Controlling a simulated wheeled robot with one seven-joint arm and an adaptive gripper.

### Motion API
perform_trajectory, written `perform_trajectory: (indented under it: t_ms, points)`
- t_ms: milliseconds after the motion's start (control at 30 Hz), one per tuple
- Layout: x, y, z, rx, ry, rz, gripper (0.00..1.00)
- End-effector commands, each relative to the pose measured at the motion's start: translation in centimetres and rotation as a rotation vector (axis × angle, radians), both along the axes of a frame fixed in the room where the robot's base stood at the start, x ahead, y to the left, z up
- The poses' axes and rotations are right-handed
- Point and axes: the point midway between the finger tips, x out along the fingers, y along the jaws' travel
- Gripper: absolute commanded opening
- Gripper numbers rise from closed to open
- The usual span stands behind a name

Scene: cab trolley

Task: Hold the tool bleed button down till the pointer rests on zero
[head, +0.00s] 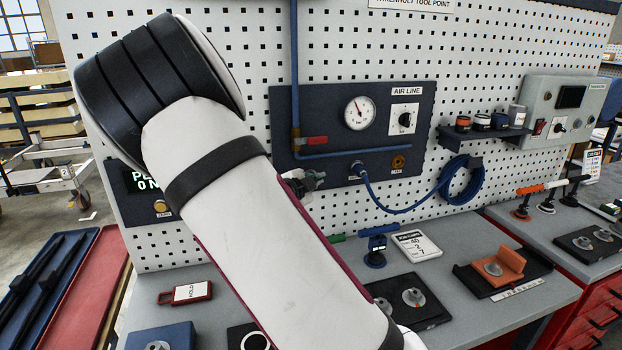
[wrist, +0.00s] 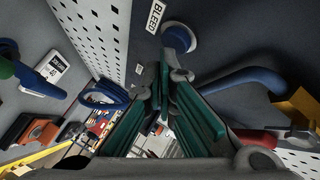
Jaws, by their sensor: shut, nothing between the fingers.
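The bleed button (wrist: 178,37) is a blue dome in a pale collar on the dark panel, with a BLEED label (wrist: 155,17) beside it. In the head view my arm hides it. The dial gauge (head: 360,113) is on the air line panel (head: 428,99); its thin pointer leans up and left, but the scale is too small to read. My gripper (wrist: 177,76) is shut and empty, its green-padded fingers reaching toward the panel with tips close to the button. I cannot tell whether they touch it. In the head view the gripper (head: 304,182) shows partly from behind my arm.
A red valve handle (head: 316,140), blue pipe (head: 350,154) and regulator knob (head: 405,120) stand out from the panel. A blue hose (head: 400,210) loops to a coil at the right. The grey bench (head: 470,235) below holds fixtures, a card and a red tag.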

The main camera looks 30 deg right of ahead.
Motion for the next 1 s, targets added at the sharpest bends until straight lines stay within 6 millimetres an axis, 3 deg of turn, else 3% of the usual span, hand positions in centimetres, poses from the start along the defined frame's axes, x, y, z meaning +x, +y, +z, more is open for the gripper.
perform_trajectory:
  t_ms: [1000]
  points:
    - [0.9,-0.25,-0.04,0.0,0.0,0.0,0.0]
